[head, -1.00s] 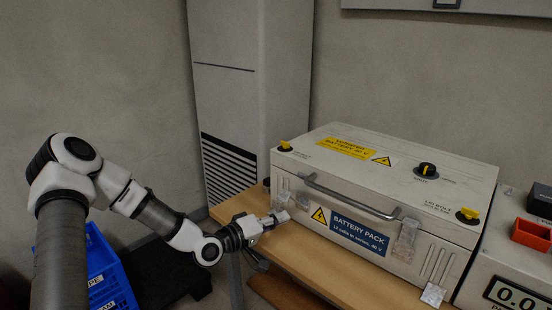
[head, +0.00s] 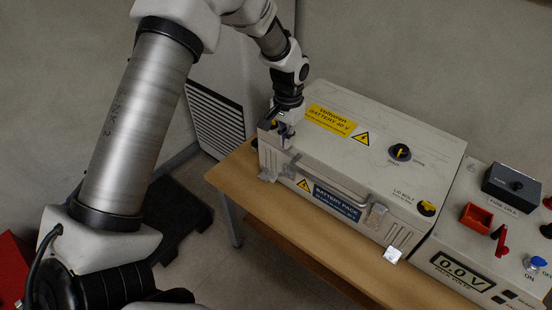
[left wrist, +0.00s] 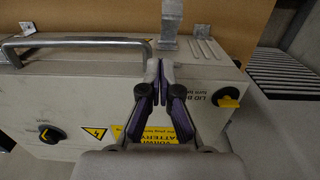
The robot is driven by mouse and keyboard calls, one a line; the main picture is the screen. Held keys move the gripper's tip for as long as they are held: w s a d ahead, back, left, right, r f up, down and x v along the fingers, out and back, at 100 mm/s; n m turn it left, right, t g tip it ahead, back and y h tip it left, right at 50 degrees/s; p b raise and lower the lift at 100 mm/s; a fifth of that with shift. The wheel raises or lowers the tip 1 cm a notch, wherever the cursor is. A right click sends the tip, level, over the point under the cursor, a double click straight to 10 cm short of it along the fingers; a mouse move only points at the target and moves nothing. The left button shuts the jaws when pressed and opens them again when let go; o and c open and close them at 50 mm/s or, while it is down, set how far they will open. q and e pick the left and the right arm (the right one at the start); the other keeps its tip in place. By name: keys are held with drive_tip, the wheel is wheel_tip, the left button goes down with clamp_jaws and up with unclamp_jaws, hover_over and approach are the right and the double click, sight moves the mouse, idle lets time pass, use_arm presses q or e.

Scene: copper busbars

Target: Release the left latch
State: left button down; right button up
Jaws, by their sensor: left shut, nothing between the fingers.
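The battery pack (head: 350,150) is a pale box with a lid, standing on a wooden bench. The left latch (head: 268,174) is bright metal at the left end of the box front; its plate juts out from the front over the bench. In the left wrist view the latch (left wrist: 168,40) shows just beyond my fingertips. My left gripper (head: 285,138) points down over the lid's front left corner, shut and empty; its fingers meet in the left wrist view (left wrist: 160,68). I cannot tell whether they touch the lid. My right gripper is out of view.
A carry handle (head: 330,182) runs along the front. A similar right latch (head: 376,216) is at its right end. A yellow lid bolt (left wrist: 228,101) stands near my gripper. A meter unit (head: 465,235) is at the right. The bench front strip (head: 235,178) is clear.

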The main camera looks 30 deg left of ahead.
use_arm(q)
wheel_tip(320, 180, up, 3)
drive_tip(key=w+a, duration=0.1)
drive_tip(key=p, duration=0.1)
hover_over(276, 174)
drive_tip(key=w, duration=0.3)
wheel_tip(276, 174, down, 10)
drive_tip(key=shift+d+r, duration=0.1)
drive_tip(key=shift+r, duration=0.1)
drive_tip(key=shift+s+f+p, duration=0.4)
drive_tip(key=shift+s+f, duration=0.45)
drive_tip(key=shift+f, duration=0.15)
drive_tip(key=shift+s+f, duration=0.4)
drive_tip(key=shift+s, duration=0.15)
drive_tip(key=shift+f, duration=0.1)
drive_tip(key=shift+w, duration=0.1)
